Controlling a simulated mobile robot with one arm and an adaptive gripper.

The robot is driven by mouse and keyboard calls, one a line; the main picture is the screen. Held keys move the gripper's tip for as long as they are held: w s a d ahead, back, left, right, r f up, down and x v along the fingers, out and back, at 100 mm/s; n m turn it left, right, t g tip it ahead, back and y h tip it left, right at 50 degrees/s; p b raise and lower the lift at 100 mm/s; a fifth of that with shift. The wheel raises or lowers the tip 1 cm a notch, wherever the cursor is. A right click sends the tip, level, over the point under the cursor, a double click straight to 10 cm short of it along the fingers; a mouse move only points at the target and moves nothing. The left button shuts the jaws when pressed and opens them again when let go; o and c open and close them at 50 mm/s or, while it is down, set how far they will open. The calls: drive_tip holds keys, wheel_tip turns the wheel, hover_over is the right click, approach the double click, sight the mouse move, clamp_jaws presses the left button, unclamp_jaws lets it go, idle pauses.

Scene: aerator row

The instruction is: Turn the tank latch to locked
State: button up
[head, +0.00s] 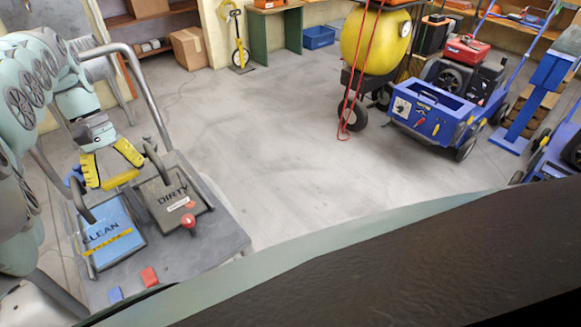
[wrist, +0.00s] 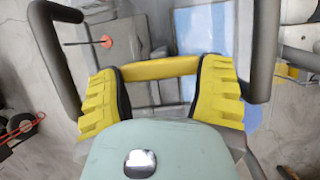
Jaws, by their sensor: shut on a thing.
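My gripper (head: 110,168) has yellow fingers and is over the back of the cart on the left of the head view. In the wrist view its fingers (wrist: 160,72) stand on either side of a yellow bar (wrist: 158,67), shut on its ends. The bar, which looks like the tank latch, lies crosswise in the picture. Its mount and any lock marking cannot be made out. The blue CLEAN tank lid (head: 116,226) and the grey DIRTY tank lid (head: 155,188) are below and in front of the gripper in the head view.
Dark upright handles (wrist: 52,60) and (wrist: 262,50) flank the gripper. A red knob (head: 188,221) is by the DIRTY lid. Red (head: 149,277) and blue (head: 115,294) blocks are at the cart's front. Open floor lies right of the cart, with a yellow drum machine (head: 372,42) beyond.

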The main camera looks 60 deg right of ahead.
drive_tip(key=shift+s, duration=0.35)
drive_tip(key=o, duration=0.8)
drive_tip(key=shift+o, duration=0.6)
drive_tip(key=shift+s+a+f, duration=0.1)
drive_tip(key=shift+s+f, duration=0.05)
drive_tip(key=shift+s, duration=0.05)
drive_tip(key=shift+o, duration=1.1)
drive_tip(key=shift+w, duration=0.2)
